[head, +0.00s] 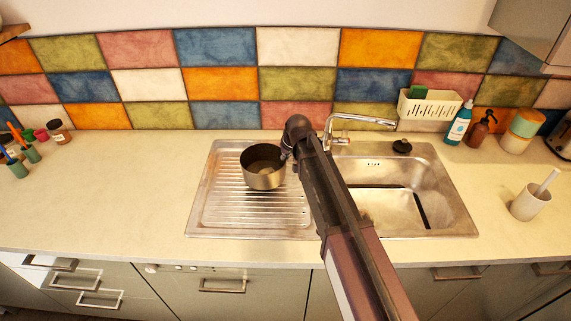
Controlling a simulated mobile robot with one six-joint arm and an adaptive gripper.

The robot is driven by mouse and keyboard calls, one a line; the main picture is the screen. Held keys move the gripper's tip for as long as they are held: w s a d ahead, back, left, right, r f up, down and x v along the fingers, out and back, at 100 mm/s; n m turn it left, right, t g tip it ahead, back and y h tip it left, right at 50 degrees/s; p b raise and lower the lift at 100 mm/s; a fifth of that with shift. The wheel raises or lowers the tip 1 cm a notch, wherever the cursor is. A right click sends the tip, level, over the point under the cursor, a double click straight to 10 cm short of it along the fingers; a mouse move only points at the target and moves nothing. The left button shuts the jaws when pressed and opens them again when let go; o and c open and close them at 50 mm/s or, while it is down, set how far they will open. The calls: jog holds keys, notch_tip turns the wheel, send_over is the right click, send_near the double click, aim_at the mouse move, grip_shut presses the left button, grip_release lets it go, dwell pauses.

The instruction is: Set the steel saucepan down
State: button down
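The steel saucepan (263,180) is upright over the ribbed drainboard (215,205), left of the sink bowl. Its opening faces up and looks empty. I cannot tell whether its base touches the drainboard or hangs a little above it. My gripper (287,153) is at the right side of the saucepan's rim, where the arm comes in from the lower right. The fingers are small and mostly hidden by my arm, and no handle shows clearly, so their grip cannot be made out.
The sink bowl (425,190) and faucet (350,119) are right of my arm. A white caddy (428,107), bottles (459,123) and a beige cup (528,204) stand farther right. Small jars (58,132) are at the far left.

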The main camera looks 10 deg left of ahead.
jog(key=shift+f+b, duration=1)
jog(key=shift+f, duration=0.35)
jog(key=c, duration=0.8)
grip_release()
jog(key=shift+f, duration=0.1)
jog(key=shift+r, duration=0.2)
jog(key=p+v, duration=0.3)
jog(key=shift+s, duration=0.1)
jog(key=p+v, duration=0.8)
jog(key=v, duration=0.1)
jog(key=shift+f, duration=0.1)
